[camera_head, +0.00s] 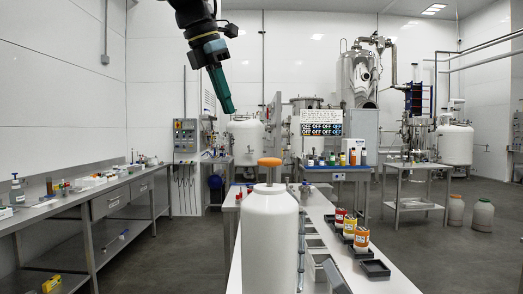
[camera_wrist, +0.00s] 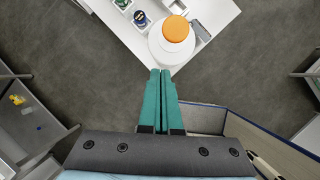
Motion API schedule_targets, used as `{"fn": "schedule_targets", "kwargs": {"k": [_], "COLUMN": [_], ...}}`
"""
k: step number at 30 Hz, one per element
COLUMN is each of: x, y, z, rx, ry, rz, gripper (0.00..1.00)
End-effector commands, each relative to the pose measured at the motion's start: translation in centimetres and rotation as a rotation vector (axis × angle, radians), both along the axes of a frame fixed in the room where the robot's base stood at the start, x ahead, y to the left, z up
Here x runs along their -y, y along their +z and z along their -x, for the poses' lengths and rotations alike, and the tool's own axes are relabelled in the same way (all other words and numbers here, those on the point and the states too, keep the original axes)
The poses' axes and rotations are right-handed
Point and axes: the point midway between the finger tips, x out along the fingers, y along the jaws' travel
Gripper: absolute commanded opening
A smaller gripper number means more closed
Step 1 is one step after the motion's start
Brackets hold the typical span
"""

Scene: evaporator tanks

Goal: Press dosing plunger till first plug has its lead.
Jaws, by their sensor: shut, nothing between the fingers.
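A large white bottle (camera_head: 270,240) stands on the white bench in the middle of the head view, with an orange plunger knob (camera_head: 270,162) on a thin stem at its top. The wrist view shows the orange knob (camera_wrist: 176,28) and the white bottle (camera_wrist: 158,53) from above. My gripper (camera_head: 230,111) hangs high, above and to the left of the knob in the head view, and touches nothing. In the wrist view its teal fingers (camera_wrist: 161,72) are shut together and empty, apart from the bottle. I cannot make out any plug or lead clearly.
Red, yellow and orange labelled containers (camera_head: 361,238) stand by black trays (camera_head: 375,268) right of the bottle. A board with several OFF signs (camera_head: 321,129) stands behind. A steel bench (camera_head: 100,210) runs along the left. The air around my gripper is clear.

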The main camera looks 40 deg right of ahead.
Motion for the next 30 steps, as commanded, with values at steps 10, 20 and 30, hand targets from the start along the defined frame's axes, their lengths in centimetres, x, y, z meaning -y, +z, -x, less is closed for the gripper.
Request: {"fn": "schedule_targets", "kwargs": {"k": [10,20,30], "x": [0.8,1.2,3.9], "y": [1.9,1.2,-4.4], "z": [2.0,2.0,1.8], "rx": [-0.047,-0.047,-0.048], "ry": [0.058,0.055,0.053], "rz": [0.018,0.017,0.014], "gripper": [0.0,0.0,0.0]}}
